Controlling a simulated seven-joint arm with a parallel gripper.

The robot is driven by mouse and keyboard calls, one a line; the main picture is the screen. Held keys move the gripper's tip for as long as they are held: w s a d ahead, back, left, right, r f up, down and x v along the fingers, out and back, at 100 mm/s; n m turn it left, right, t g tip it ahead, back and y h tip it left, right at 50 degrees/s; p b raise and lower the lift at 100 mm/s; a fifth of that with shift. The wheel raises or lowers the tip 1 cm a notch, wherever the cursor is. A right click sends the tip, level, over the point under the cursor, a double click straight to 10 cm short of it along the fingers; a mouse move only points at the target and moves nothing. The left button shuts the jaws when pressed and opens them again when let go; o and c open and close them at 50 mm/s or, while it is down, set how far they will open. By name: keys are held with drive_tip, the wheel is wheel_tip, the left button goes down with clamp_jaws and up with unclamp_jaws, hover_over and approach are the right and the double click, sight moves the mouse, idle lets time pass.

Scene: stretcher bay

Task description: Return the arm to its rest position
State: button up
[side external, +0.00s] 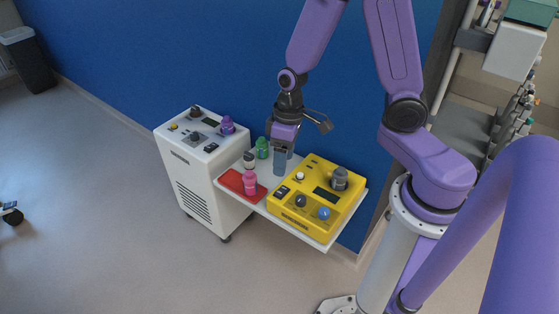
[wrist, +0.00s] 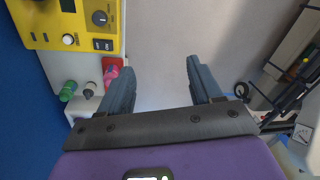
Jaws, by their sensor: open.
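My gripper (side external: 283,160) points down over the white shelf (side external: 317,238) in the side view, between the green bottle and the yellow device (side external: 290,213). In the wrist view its two grey-blue fingers (wrist: 160,70) are spread wide, with nothing held between them. Its height above the shelf is hard to tell. My arm is bent, reaching out from the column to the shelf.
A green bottle (side external: 262,148) and a dark-topped white bottle (side external: 249,160) stand close to my gripper. A white wheeled cabinet (side external: 190,175) adjoins the shelf.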

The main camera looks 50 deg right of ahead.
drive_tip(key=s+r+n+h, duration=0.1)
drive_tip(key=s+r+n, duration=0.7)
drive_tip(key=s+r, duration=0.4)
drive_tip(key=s, duration=0.5)
drive_tip(key=shift+a+n, duration=0.3)
drive_tip(key=shift+a, duration=0.05)
